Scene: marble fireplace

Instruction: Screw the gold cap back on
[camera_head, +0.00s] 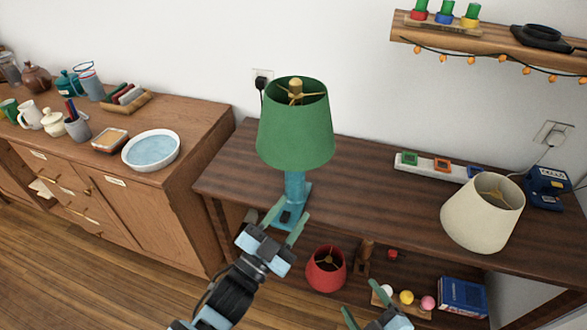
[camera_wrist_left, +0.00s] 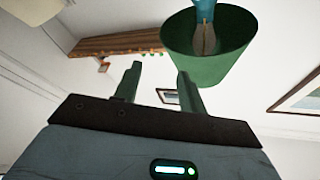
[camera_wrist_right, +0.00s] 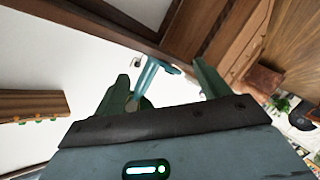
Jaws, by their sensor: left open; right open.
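A teal lamp (camera_head: 296,186) with a green shade (camera_head: 296,135) stands upright on the dark wooden table. A gold piece (camera_head: 296,87) shows at the centre of the shade's top, on thin gold spokes; I cannot tell whether it is the cap. My left gripper (camera_head: 286,215) is open and empty in front of the lamp base, below the shade. The shade also shows in the left wrist view (camera_wrist_left: 215,60), beyond the fingers. My right gripper (camera_head: 366,301) is open and empty at the bottom, in front of the table. The right wrist view shows a teal post (camera_wrist_right: 146,75) between its fingers, apart from them.
A cream lampshade (camera_head: 482,212) lies on the table's right, near a power strip (camera_head: 437,166) and a blue device (camera_head: 548,187). Below are a red lampshade (camera_head: 326,270), coloured balls and a blue book (camera_head: 463,297). A cabinet (camera_head: 150,195) stands left. The tabletop between lamp and cream shade is clear.

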